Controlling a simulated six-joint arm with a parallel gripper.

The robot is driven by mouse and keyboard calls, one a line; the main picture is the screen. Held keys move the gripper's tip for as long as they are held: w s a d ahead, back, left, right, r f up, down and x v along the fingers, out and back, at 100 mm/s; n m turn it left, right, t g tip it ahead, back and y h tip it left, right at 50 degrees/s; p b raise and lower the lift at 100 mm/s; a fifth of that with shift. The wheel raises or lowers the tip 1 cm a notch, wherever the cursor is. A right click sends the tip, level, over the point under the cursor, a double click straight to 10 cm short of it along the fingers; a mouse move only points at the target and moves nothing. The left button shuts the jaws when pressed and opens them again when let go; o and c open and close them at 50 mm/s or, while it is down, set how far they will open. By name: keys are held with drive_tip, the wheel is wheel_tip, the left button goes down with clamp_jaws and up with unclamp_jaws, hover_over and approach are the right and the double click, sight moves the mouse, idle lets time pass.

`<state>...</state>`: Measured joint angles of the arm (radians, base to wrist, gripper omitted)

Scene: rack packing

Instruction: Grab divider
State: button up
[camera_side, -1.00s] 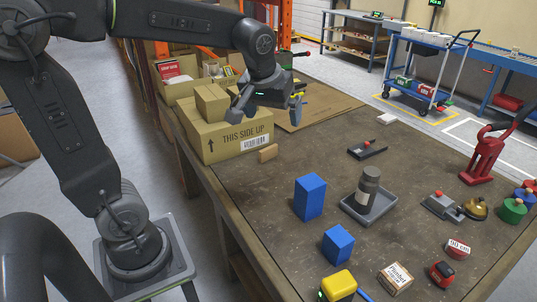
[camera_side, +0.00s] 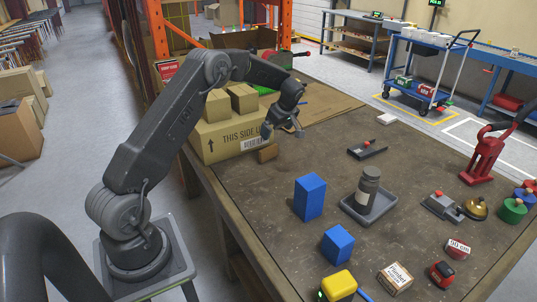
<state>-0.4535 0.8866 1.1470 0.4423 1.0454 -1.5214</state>
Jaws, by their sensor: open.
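No piece is clearly marked as the divider. The candidates are a flat brown cardboard sheet (camera_side: 345,108) lying on the far part of the table and a small tan block (camera_side: 267,153) beside the large carton. I cannot tell which one is meant. My gripper (camera_side: 284,134) is open and points down, above the table just right of the carton. Its fingers are slightly above and to the right of the tan block, and they look empty. The arm and gripper cover part of the cardboard sheet's left side.
The large "THIS SIDE UP" carton (camera_side: 222,145) carries two small boxes (camera_side: 243,97) close left of my gripper. The table is clear between the tan block and the blue blocks.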

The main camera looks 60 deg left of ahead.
sight(269, 148)
drive_tip(key=x, duration=1.2)
drive_tip(key=shift+w+f, duration=0.1)
drive_tip(key=shift+f, duration=0.3)
drive_tip(key=shift+c, duration=0.5)
drive_tip(key=c, duration=0.5)
drive_tip(key=shift+c, duration=0.2)
